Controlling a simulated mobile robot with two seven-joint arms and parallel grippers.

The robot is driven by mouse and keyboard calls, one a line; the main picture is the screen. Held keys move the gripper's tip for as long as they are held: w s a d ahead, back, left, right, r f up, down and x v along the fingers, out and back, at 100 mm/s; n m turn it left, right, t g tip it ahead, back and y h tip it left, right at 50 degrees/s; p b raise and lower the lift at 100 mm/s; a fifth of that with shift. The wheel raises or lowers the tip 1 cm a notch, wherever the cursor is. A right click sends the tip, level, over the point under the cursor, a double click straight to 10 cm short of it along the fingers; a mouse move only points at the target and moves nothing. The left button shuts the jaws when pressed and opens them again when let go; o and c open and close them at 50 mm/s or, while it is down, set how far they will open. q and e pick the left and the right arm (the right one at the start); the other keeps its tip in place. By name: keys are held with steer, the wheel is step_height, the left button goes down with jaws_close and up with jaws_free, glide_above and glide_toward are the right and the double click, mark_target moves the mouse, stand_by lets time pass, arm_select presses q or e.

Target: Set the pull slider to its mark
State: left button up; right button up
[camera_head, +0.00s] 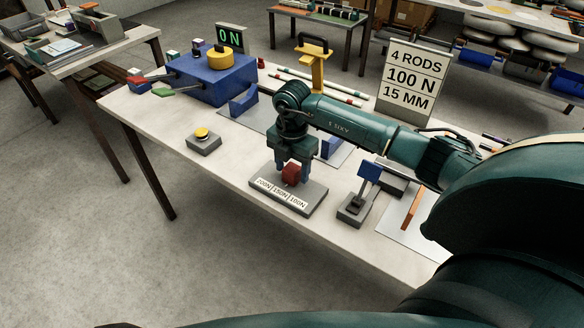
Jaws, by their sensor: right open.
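The pull slider (317,194) is a dark grey block near the table's front edge. A red knob (291,174) stands up near the middle of the block. My right gripper (292,176) reaches down from above with its fingers at the knob. It is open, and the fingers partly hide the knob; contact cannot be told. A white sign (405,80) reads 4 RODS, 100 N, 15 MM. A small black display (230,39) shows 0 N in green. My left gripper is out of view.
A blue box machine (208,82) with a yellow round top stands at the back left. A yellow button on a grey box (203,141) sits left of the slider. A small lever unit with a blue plate (370,171) stands to its right. Table front-left is clear.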

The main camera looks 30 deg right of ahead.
mark_target(311, 190)
steer(key=shift+f, duration=0.45)
steer(key=shift+c, duration=0.2)
jaws_close()
steer(key=s, duration=0.1)
steer(key=s+d+p, duration=0.1)
steer(key=s, duration=0.1)
steer(key=s+d+p, duration=0.1)
steer(key=shift+s+r, duration=0.1)
steer(key=shift+s, duration=0.4)
